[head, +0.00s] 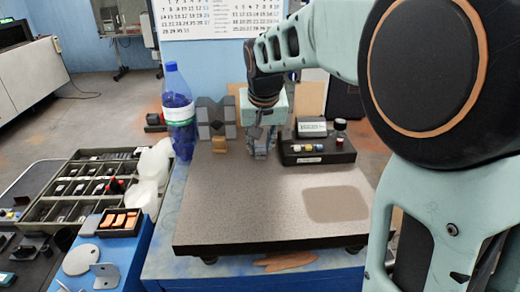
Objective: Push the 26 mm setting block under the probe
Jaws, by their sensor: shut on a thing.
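My gripper (262,155) points down at the back middle of the speckled surface plate (250,212), its fingertips close to the plate. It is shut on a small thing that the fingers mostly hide. I cannot make out which thing it is, or whether it touches the plate. A small tan block (219,145) stands left of my gripper, in front of a dark grey V-shaped block (215,118). I cannot pick out the probe or read a 26 mm mark; my gripper and arm cover part of that area.
A black stand (318,157) with small coloured parts, and a display box (312,128) behind them, is close right of my gripper. A blue-capped bottle (179,110) stands at the plate's back left. A compartment tray (85,190) lies further left. The plate's front is clear.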

